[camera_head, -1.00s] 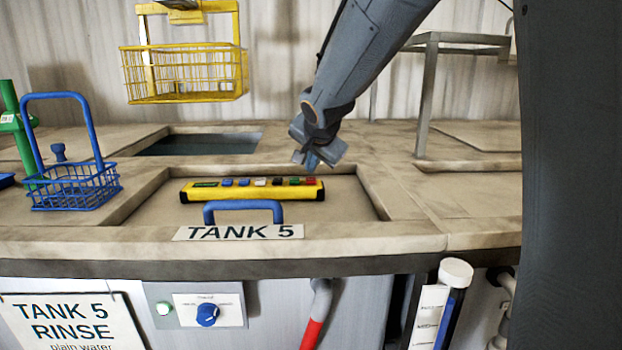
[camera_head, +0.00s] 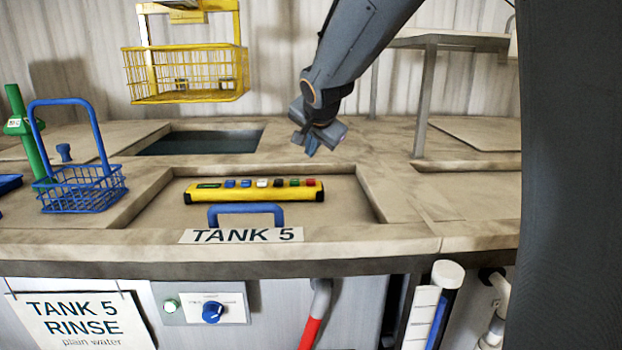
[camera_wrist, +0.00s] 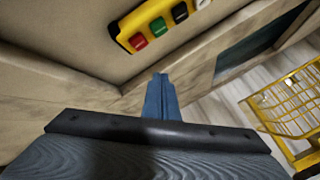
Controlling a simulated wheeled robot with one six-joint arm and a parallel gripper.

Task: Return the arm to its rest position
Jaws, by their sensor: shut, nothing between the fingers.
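My gripper (camera_head: 312,150) hangs at the end of my arm above the counter, up and to the right of the yellow button pendant. In the wrist view its blue fingers (camera_wrist: 160,98) are together with nothing between them. The yellow pendant (camera_head: 252,190), with several coloured buttons, lies on the recessed lid behind the TANK 5 label (camera_head: 241,235). It also shows at the top of the wrist view (camera_wrist: 128,32). The gripper is apart from it and from the counter.
A yellow wire basket (camera_head: 188,75) hangs near the open tank (camera_head: 200,142) at the back. A blue wire basket (camera_head: 82,190) and a green post (camera_head: 28,140) stand at the left. A grey metal stand (camera_head: 425,100) rises at the right. The counter between pendant and stand is clear.

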